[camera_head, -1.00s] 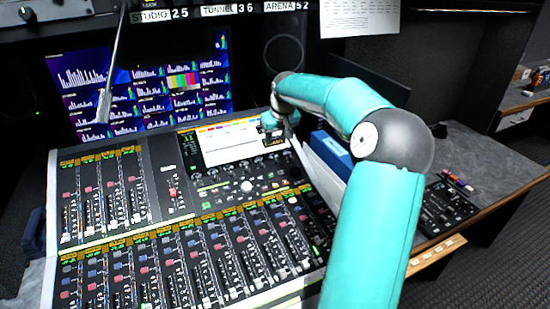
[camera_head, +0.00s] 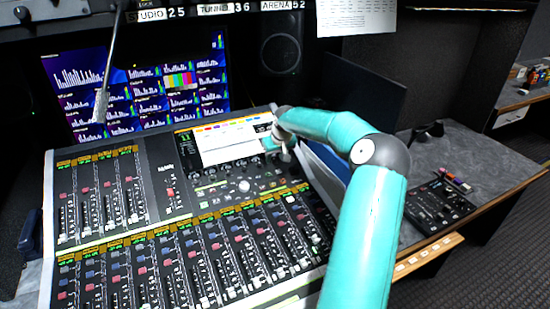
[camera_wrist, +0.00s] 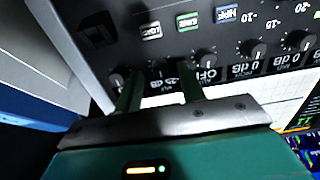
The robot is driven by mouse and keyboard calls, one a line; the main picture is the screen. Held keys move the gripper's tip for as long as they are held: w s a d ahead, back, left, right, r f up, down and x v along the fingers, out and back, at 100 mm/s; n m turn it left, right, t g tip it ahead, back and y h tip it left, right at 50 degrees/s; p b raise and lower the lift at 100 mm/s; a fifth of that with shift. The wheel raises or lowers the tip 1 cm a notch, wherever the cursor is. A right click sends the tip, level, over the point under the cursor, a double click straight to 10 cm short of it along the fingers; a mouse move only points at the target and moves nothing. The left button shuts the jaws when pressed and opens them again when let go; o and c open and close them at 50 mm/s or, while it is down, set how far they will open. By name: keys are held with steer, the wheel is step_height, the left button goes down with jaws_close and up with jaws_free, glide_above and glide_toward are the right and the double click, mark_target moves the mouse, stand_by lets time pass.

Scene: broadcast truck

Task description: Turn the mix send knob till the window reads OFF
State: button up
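My gripper (camera_wrist: 157,76) is at the row of dark knobs on the mixing console (camera_head: 160,170). In the wrist view its two green fingers stand apart, with a dark gap between their tips. Whether a knob sits in that gap is hard to tell, and the mix send knob cannot be singled out. A small window reading OFF (camera_wrist: 207,76) shows upside down just right of the right finger. In the head view my gripper (camera_head: 277,144) is small, at the right end of the knob row below the console's screen (camera_head: 228,142).
Other knobs (camera_wrist: 252,47) stand close beside the fingers, and lit buttons (camera_wrist: 187,21) lie beyond them. A blue binder (camera_wrist: 35,100) and pale sheets are at the left of the wrist view. A monitor (camera_head: 140,88) stands behind the console. A control box (camera_head: 437,205) lies on the right desk.

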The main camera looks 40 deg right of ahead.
steer(key=shift+w+f, duration=0.15)
steer(key=shift+f, duration=0.25)
jaws_close()
steer(key=shift+n, duration=0.4)
steer(key=n, duration=1.1)
steer(key=shift+a, duration=0.1)
stand_by(0.4)
